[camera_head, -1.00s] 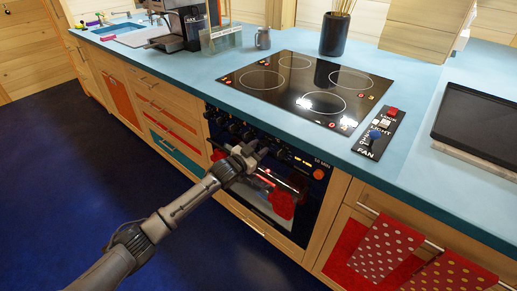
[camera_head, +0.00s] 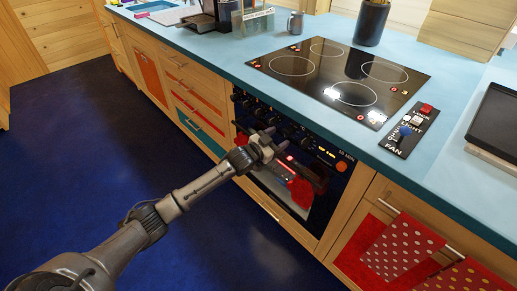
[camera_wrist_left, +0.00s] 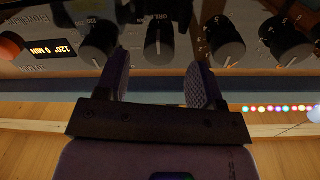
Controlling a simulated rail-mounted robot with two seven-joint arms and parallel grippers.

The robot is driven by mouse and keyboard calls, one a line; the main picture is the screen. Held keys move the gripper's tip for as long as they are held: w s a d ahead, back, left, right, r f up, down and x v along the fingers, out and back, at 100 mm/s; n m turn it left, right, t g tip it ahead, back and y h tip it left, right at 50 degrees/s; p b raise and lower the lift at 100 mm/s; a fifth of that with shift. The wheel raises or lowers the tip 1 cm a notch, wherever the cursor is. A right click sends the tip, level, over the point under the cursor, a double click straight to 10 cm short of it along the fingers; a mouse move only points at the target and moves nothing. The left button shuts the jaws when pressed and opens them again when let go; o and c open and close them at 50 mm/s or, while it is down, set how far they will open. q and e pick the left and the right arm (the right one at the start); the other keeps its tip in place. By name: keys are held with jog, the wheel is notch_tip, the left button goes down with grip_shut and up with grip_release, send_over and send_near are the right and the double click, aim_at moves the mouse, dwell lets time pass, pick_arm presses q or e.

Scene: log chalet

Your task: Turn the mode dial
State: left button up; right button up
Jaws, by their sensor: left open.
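The oven's control panel (camera_head: 292,138) carries several dark dials in a row below the hob. My left gripper (camera_head: 270,142) is in front of this panel in the head view. In the left wrist view its two fingers (camera_wrist_left: 160,80) are open and point at the panel. A dark dial (camera_wrist_left: 160,42) with a white pointer line faces the gap between the fingertips, with lettering next to it. Other dials flank it, at the left (camera_wrist_left: 100,45) and right (camera_wrist_left: 224,45). I cannot read which label marks the mode dial, nor tell whether the fingers touch a dial. My right gripper is out of view.
A lit display (camera_wrist_left: 52,50) sits left of the dials in the wrist view. The black hob (camera_head: 340,82) is above the oven, with a fan and light switch panel (camera_head: 408,130) beside it. A dotted towel (camera_head: 402,247) hangs at the right. The blue floor is clear.

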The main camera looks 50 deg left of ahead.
pick_arm(q)
jog(key=s+p, duration=0.1)
jog(key=s, duration=1)
jog(key=shift+a, duration=0.3)
